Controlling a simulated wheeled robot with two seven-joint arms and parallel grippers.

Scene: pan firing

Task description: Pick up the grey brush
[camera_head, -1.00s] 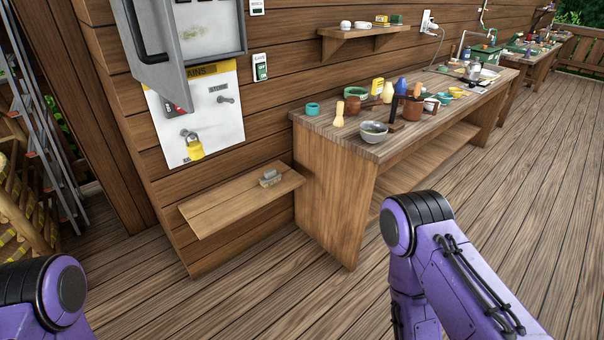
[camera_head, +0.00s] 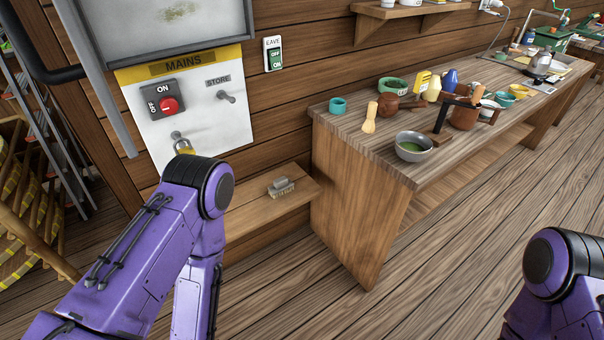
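The grey brush (camera_head: 281,186) lies on a small wooden wall shelf (camera_head: 262,212), below the mains panel and left of the workbench. Its body is grey with pale bristles along the lower side. My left arm reaches in from the lower left, its purple elbow in front of the left part of the shelf. The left gripper is not visible. My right arm shows only at the lower right edge, and its gripper is out of view. Nothing touches the brush.
The mains panel (camera_head: 215,130) with a padlock (camera_head: 182,145) hangs above the shelf. The deck in front is clear.

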